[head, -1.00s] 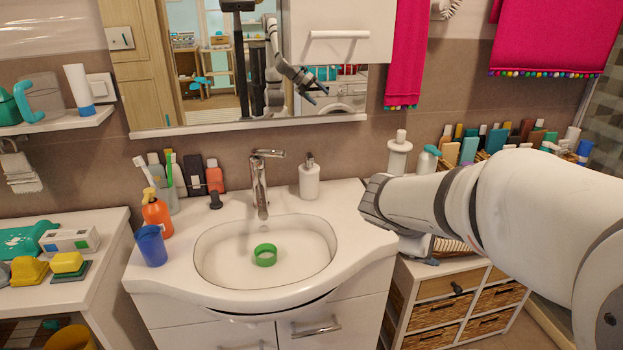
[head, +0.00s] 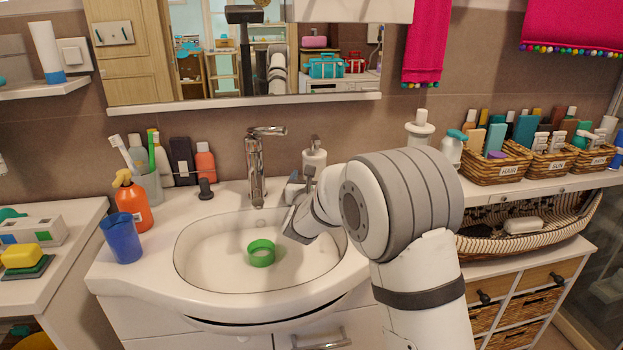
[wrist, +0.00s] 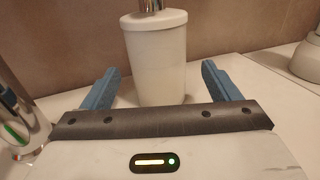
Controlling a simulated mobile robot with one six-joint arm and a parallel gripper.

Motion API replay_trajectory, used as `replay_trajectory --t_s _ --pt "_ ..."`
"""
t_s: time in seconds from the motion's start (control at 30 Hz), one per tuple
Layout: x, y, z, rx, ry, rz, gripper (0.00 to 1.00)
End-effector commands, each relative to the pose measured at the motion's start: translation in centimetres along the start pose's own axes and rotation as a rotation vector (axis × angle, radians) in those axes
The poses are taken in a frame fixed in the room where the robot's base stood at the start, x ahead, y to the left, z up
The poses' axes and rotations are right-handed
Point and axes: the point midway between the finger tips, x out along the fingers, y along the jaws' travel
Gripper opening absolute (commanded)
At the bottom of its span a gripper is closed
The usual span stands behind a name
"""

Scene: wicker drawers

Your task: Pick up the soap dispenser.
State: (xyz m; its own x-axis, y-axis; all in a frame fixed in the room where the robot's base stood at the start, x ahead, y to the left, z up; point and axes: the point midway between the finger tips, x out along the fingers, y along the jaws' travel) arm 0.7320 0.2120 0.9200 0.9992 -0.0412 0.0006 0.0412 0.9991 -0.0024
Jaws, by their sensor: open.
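The soap dispenser (head: 314,158) is a white cylinder with a metallic pump. It stands upright at the back of the sink counter, right of the faucet. In the wrist view the soap dispenser (wrist: 155,62) is straight ahead, upright, with the top of its pump cut off. My gripper (head: 301,184) is just in front of it, over the back right of the basin. In the wrist view my gripper (wrist: 159,72) is open, with one blue finger on each side of the dispenser and visible gaps between. The dispenser's lower part is partly hidden in the head view.
The chrome faucet (head: 255,165) is close on the left. A white bottle (head: 419,130) stands to the right.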

Motion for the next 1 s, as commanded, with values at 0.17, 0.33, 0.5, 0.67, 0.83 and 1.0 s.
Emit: replay_trajectory --t_s 0.17,0.33,0.5,0.67,0.83,1.0 --pt "2.2 0.2 -0.3 0.0 0.001 0.001 0.83" --pt "4.7 0.3 -0.5 0.002 0.0 0.001 0.83" --pt "5.7 0.3 -0.5 0.002 0.001 0.002 0.83" --pt "5.7 0.4 -0.5 0.002 0.001 0.003 0.83" --pt "5.7 0.4 -0.5 0.002 0.001 0.003 0.71" --pt "5.7 0.4 -0.5 0.002 0.001 0.003 0.57"
